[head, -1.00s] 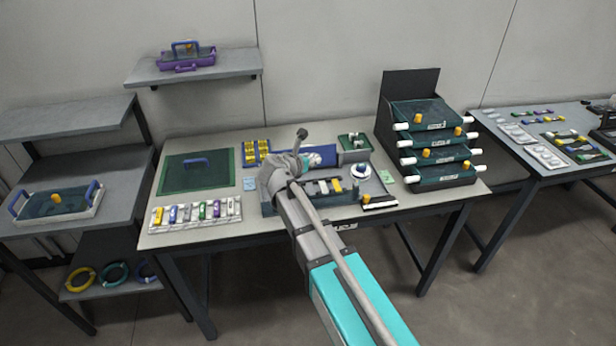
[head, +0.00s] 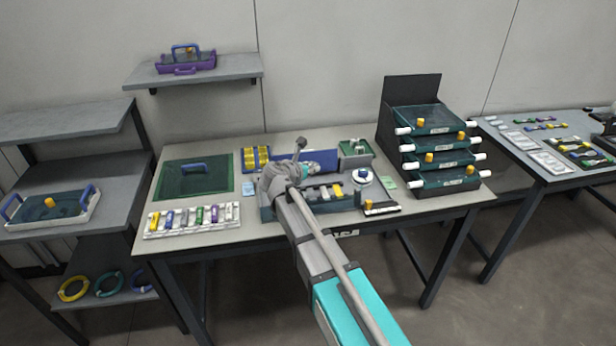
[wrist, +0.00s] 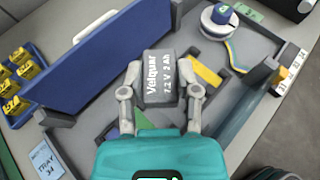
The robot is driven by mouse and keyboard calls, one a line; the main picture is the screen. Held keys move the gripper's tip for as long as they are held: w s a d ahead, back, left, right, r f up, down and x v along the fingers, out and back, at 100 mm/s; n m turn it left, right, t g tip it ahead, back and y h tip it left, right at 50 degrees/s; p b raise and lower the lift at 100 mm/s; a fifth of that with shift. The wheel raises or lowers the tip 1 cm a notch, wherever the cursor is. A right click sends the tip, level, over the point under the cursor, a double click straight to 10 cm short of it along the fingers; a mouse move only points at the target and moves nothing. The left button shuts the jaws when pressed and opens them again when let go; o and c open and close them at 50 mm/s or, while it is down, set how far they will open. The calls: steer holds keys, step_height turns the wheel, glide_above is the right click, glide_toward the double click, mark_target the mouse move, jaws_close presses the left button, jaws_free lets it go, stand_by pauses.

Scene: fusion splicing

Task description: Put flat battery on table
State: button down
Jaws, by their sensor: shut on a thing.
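My gripper (wrist: 160,88) is shut on a grey block-shaped battery (wrist: 163,66) in the wrist view. The battery is printed "Velquar 7.2 V 2 Ah", and one finger lies on each side of it. Battery and gripper are over a grey tray-like station with a blue panel (wrist: 95,58); how high above it I cannot tell. In the head view my arm covers part of this station, and the battery cannot be made out. The grey table (head: 262,140) carries the station. Nothing visible on the battery tells its charge.
A white spool (wrist: 218,25) sits in the station. Yellow pieces fill a blue holder (wrist: 16,78) beside it, near a "TRAY 34" card (wrist: 46,158). A green mat (head: 172,184), a strip of coloured items (head: 193,218) and stacked trays (head: 440,150) take up other table space.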

steer(key=shift+w+a+f+b, duration=0.1)
steer(key=shift+w+f+b, duration=0.3)
steer(key=shift+f+b, duration=1.45)
steer(key=shift+f, duration=0.1)
steer(key=shift+f+b, duration=0.6)
steer(key=shift+c, duration=1.7)
jaws_free()
steer(key=shift+r, duration=0.15)
steer(key=shift+r+p, duration=0.65)
steer(key=shift+p, duration=0.15)
steer(key=p+v, duration=0.4)
steer(key=v, duration=0.8)
steer(key=shift+f, duration=0.2)
